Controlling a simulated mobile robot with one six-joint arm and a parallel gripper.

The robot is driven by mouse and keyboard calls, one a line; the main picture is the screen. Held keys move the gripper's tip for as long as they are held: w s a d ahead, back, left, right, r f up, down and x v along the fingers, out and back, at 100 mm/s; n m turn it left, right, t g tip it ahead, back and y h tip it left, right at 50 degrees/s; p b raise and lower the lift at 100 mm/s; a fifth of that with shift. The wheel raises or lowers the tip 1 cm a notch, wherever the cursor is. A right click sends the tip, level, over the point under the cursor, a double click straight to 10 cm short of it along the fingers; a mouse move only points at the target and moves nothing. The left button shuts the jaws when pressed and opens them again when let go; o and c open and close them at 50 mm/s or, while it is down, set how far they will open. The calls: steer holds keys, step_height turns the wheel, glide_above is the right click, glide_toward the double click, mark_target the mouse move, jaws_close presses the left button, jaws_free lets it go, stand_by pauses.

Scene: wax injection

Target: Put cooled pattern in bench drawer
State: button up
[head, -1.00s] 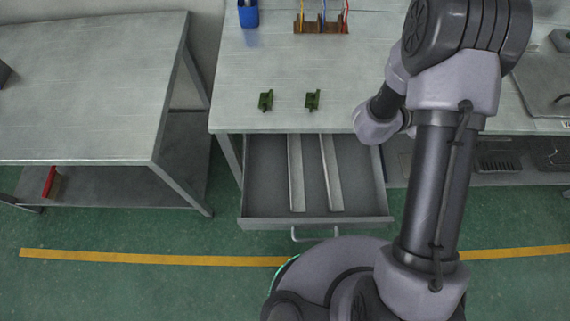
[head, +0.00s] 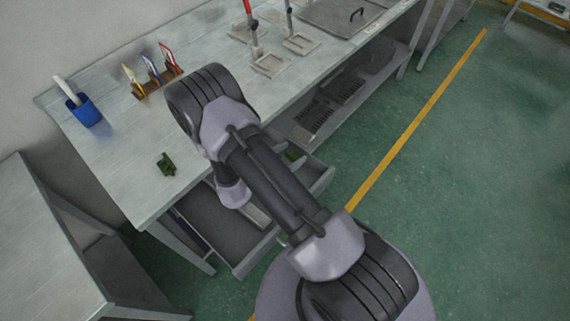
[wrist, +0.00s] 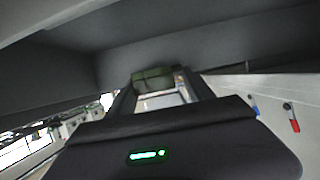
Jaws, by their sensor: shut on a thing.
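A green pattern (wrist: 153,77) is between the fingers of my gripper (wrist: 158,88) in the wrist view, and the gripper is shut on it. Dark grey walls, which look like the drawer's inside, surround it there. In the head view, a green piece (head: 293,152) shows beside my arm at the right end of the open bench drawer (head: 212,222); my gripper is hidden behind the arm. Whether the held pattern touches the drawer floor I cannot tell. Another green pattern (head: 166,163) lies on the bench top (head: 125,185) near its front edge.
A blue cup (head: 84,111) and a small rack (head: 152,82) with coloured tools stand toward the back of the bench. Flat plates (head: 270,65) lie farther along it. A second table (head: 45,250) stands at lower left.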

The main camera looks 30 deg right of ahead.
step_height(320, 180, down, 3)
steer(key=shift+f+b, duration=0.2)
steer(key=shift+b, duration=0.3)
steer(key=shift+f+b, duration=0.6)
steer(key=shift+f, duration=0.05)
steer(key=o, duration=1.5)
steer(key=shift+c, duration=0.2)
